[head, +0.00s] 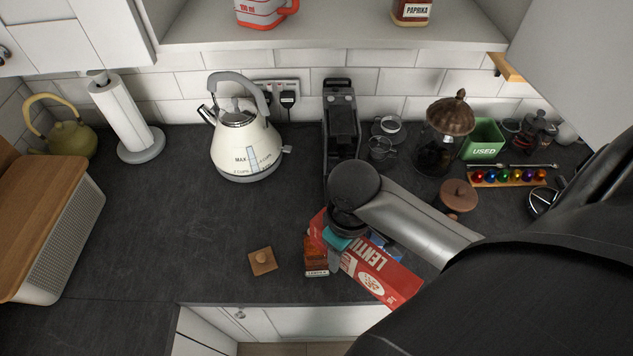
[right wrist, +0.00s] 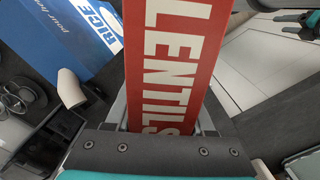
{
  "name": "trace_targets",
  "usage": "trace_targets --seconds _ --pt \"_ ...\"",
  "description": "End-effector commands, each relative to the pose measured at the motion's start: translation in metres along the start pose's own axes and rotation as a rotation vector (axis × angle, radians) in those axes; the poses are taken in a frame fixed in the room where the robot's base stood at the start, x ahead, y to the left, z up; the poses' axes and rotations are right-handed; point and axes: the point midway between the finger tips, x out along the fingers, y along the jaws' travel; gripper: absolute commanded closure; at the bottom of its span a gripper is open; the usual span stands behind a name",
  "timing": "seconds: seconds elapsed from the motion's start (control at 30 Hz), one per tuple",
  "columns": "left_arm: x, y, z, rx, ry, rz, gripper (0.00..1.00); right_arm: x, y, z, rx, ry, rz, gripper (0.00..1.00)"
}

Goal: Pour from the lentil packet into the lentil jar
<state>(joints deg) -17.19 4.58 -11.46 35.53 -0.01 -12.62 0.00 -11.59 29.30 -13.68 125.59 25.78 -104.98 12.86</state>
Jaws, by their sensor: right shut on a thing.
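The red lentil packet (head: 378,272) is tilted in the head view, running from upper left to lower right. My right gripper (head: 341,250) is shut on it; its red face with "LENTILS" (right wrist: 178,60) fills the middle of the right wrist view. The lentil jar (head: 316,262), with orange-brown contents and a pale label, stands just left of the gripper. The packet's upper left end is close to the jar's top. My wrist partly covers that end, and I cannot see any stream. Part of my left gripper (right wrist: 298,20) shows at the right wrist view's top right; its opening is unclear.
A square wooden lid (head: 262,262) lies left of the jar. A blue rice packet (right wrist: 72,35) stands beside the lentil packet. The cream kettle (head: 240,145) and coffee machine (head: 341,120) stand behind. The worktop at left centre is clear; its front edge is close to the jar.

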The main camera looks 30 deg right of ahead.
Motion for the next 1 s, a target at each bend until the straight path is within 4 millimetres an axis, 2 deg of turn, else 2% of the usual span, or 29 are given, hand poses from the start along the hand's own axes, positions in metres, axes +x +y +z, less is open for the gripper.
trace_targets --seconds 1.0 --pt "0.0 0.0 -0.0001 0.0 0.0 0.0 0.4 -0.0045 0.0001 -0.0021 0.0 -0.06 0.0 1.0"
